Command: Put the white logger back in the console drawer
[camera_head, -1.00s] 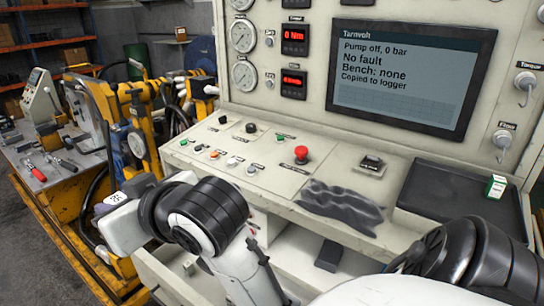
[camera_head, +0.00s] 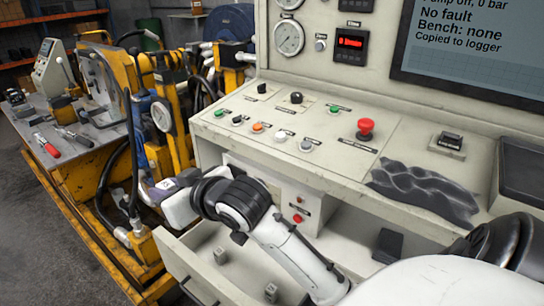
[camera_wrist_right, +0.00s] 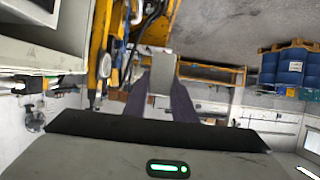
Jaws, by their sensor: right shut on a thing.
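My right gripper (camera_head: 166,193) is at the far end of my right arm, to the left of the console and near the outer left corner of the open drawer (camera_head: 195,284). It is shut on the white logger (camera_head: 167,184), a small pale block with a dark mark, partly hidden by the hand. In the right wrist view the two dark fingers (camera_wrist_right: 160,100) pinch the logger, a grey-white block (camera_wrist_right: 162,76). My arm covers part of the drawer. My left gripper is not in view.
Small grey pieces (camera_head: 220,256) stand in the drawer, and a dark block (camera_head: 388,245) lies toward its right. The console panel (camera_head: 330,160) with a red button (camera_head: 365,128) and a dark cloth (camera_head: 424,190) rises above. A yellow machine (camera_head: 165,110) stands close behind the gripper.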

